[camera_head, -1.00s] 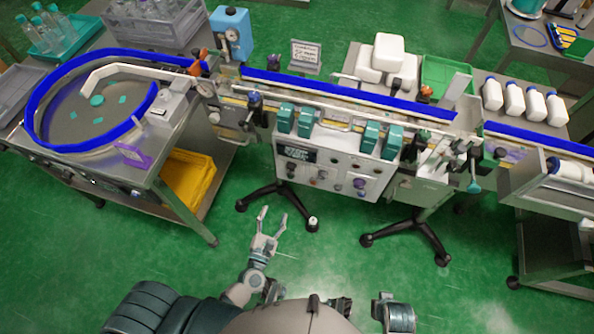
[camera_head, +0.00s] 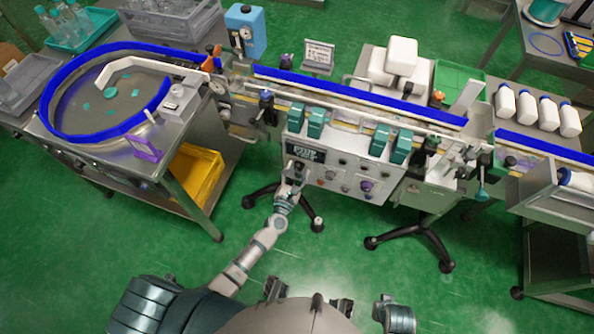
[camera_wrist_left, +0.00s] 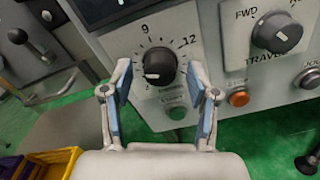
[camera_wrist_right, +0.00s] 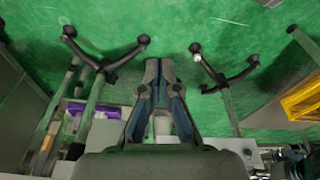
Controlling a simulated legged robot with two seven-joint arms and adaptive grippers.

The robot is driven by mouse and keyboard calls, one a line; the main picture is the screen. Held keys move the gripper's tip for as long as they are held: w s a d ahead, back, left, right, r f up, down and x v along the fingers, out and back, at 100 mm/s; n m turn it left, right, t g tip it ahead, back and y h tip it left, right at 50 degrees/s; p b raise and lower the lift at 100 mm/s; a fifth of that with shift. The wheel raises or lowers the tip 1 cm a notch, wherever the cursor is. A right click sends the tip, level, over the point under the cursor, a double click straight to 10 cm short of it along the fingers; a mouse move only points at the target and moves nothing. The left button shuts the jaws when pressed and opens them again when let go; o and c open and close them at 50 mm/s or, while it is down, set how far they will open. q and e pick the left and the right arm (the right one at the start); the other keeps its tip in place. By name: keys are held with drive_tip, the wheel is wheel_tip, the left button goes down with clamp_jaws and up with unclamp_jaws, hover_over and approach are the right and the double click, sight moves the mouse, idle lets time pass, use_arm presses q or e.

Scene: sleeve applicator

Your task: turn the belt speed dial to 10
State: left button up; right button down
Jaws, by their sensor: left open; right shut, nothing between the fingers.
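The belt speed dial (camera_wrist_left: 160,66) is a round black knob on the grey control panel (camera_head: 335,173), inside a printed scale with 9 at the top and 12 at the upper right. A white pointer mark on the knob points to the left, slightly down. My left gripper (camera_head: 292,188) is at the panel's lower left in the head view. In the left wrist view its open fingers (camera_wrist_left: 160,70) stand on either side of the dial; contact cannot be told. My right gripper (camera_wrist_right: 159,66) is shut and empty, pointing over the green floor.
A TRAVEL knob (camera_wrist_left: 277,33) marked FWD lies right of the dial. An orange button (camera_wrist_left: 239,98) and a green button (camera_wrist_left: 177,112) sit below. The conveyor (camera_head: 350,92) runs above the panel. A yellow crate (camera_head: 196,175) stands under the round table.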

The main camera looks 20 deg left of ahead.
use_arm(q)
clamp_jaws()
